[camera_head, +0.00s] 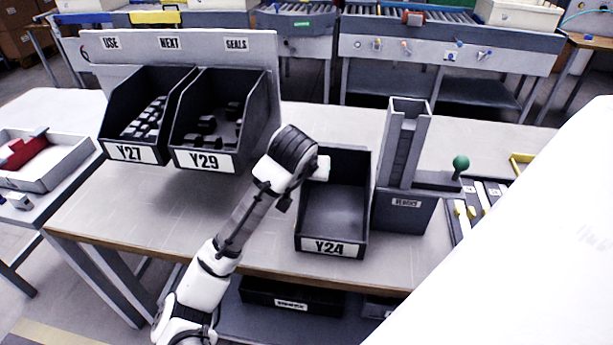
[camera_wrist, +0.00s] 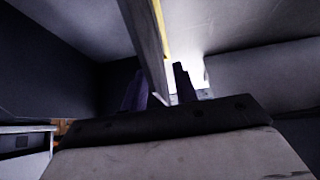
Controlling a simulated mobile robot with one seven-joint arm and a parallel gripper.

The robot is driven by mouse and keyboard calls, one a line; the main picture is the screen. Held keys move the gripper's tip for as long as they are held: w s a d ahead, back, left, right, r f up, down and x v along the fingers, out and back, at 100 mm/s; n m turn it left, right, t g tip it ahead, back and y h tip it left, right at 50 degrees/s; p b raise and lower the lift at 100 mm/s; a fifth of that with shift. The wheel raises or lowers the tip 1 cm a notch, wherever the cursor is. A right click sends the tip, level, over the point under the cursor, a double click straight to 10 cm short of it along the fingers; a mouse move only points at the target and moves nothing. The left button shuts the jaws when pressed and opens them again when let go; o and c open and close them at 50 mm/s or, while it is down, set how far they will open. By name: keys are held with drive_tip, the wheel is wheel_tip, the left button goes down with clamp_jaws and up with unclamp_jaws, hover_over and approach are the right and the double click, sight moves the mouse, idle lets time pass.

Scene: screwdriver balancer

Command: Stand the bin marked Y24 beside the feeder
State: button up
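The black bin marked Y24 (camera_head: 333,247) stands upright on the workbench near its front edge, label facing front, and looks empty. The feeder (camera_head: 404,205) is a grey box with a tall upright channel, close to the bin's right side. In the head view my wrist is at the bin's left rear side and hides my fingertips. In the wrist view my gripper (camera_wrist: 160,88) has a dark finger on each side of a thin wall edge (camera_wrist: 150,50), apparently the bin's. Whether the fingers press on it is unclear.
Bins Y27 (camera_head: 133,153) and Y29 (camera_head: 205,161), holding dark parts, stand at the rack (camera_head: 262,45) on the left. A lever with a green knob (camera_head: 460,162) and slotted tray (camera_head: 481,205) are right of the feeder. The bench (camera_head: 150,205) is clear at front left.

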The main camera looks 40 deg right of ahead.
drive_tip(key=v, duration=1.1)
drive_tip(key=shift+w+r+p, duration=0.1)
drive_tip(key=shift+p, duration=0.25)
drive_tip(key=shift+s+a+r, duration=0.35)
drive_tip(key=shift+s+r, duration=0.05)
drive_tip(key=shift+r, duration=0.1)
wheel_tip(320, 180, up, 7)
drive_tip(key=p, duration=0.8)
